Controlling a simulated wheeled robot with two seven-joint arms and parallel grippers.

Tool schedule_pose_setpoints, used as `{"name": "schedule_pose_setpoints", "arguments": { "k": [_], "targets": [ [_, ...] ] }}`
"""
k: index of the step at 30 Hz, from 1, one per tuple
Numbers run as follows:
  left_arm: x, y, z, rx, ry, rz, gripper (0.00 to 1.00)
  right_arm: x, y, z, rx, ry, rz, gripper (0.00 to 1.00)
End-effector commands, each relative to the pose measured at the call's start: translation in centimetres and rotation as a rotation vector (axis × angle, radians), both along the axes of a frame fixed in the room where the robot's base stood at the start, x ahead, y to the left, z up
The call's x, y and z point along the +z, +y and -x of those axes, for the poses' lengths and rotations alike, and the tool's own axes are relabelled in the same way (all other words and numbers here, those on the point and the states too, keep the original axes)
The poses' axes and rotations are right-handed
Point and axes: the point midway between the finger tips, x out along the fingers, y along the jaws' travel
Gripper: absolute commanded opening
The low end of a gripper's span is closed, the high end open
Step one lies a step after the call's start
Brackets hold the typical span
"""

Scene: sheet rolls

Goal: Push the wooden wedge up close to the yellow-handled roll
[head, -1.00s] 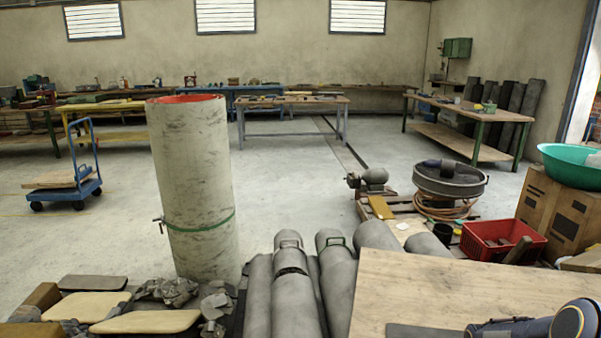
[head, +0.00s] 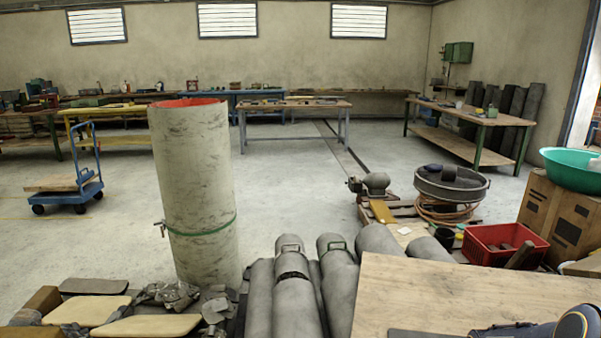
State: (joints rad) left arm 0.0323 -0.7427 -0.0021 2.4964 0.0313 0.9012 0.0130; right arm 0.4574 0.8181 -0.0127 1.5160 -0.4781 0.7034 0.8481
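Several grey sheet rolls lie side by side at the bottom middle of the head view. One roll (head: 295,300) has a pale handle and a dark band near its far end. The roll to its right (head: 338,285) has a green handle. I see no handle that is clearly yellow. No wooden wedge can be made out for sure; a brown wooden block (head: 42,300) lies at the lower left, apart from the rolls. Neither gripper is in view. A dark rounded part with a blue and orange ring at the bottom right looks like my arm.
A tall upright cylinder (head: 197,200) with a red inner rim stands left of the rolls. A wooden board (head: 440,290) covers the lower right. A red crate (head: 480,245), a cardboard box (head: 555,215) and a green basin (head: 572,165) stand beyond it.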

Motion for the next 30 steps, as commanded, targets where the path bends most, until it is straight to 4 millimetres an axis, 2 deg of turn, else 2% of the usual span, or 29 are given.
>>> {"name": "schedule_pose_setpoints", "arguments": {
  "k": [30],
  "targets": [
    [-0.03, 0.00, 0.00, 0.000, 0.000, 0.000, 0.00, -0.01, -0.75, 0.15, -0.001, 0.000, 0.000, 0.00]
  ]
}}
